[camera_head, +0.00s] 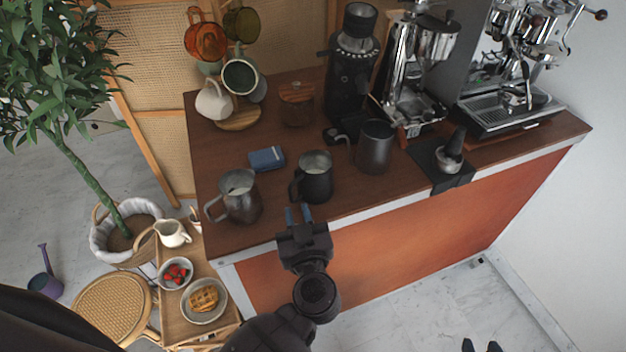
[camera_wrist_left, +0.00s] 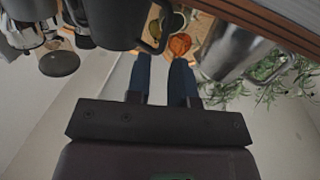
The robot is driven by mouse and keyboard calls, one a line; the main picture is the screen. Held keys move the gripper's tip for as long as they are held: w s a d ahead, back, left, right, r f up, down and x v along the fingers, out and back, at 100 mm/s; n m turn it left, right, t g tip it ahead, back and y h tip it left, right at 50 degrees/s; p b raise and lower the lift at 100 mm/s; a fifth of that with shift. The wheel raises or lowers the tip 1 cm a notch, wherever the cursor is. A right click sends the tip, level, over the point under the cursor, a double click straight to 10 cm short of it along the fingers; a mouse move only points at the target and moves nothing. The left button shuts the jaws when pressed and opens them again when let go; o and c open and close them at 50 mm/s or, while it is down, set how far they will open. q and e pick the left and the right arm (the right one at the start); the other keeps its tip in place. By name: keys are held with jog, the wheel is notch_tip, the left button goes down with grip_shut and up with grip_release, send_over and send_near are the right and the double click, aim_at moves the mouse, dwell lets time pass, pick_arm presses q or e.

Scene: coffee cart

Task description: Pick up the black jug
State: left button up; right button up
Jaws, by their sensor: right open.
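The black jug (camera_head: 316,180) stands upright on the brown counter near its front edge, its handle on the left side. It also shows at the top of the left wrist view (camera_wrist_left: 113,20), handle toward the middle. My left gripper (camera_head: 298,214) is just in front of the jug, on the near side of the counter edge. Its two blue fingers are apart with nothing between them; they also show in the left wrist view (camera_wrist_left: 162,78), pointing toward the handle, with no clear contact. My right gripper (camera_head: 481,347) barely shows at the bottom edge, its fingertips apart.
A steel jug (camera_head: 243,198) stands left of the black jug, and a dark grey jug (camera_head: 375,148) to its right. A grinder (camera_head: 352,75) and espresso machine (camera_head: 515,85) stand at the back. A wooden side table (camera_head: 178,325) holds food bowls.

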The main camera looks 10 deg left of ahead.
aim_at(292, 197)
pick_arm(q)
jog(key=shift+f+b+x, duration=0.1)
jog(key=shift+f+x, duration=0.05)
jog(key=shift+x, duration=0.95)
jog(key=shift+f+b+x, duration=0.1)
jog(key=shift+f+x, duration=0.1)
jog(key=shift+x, duration=0.85)
jog(key=shift+f+b+x, duration=0.1)
jog(key=shift+f+x, duration=0.05)
jog(key=shift+x, duration=0.95)
jog(key=shift+s+a, duration=0.1)
jog(key=shift+a, duration=0.05)
grip_shut()
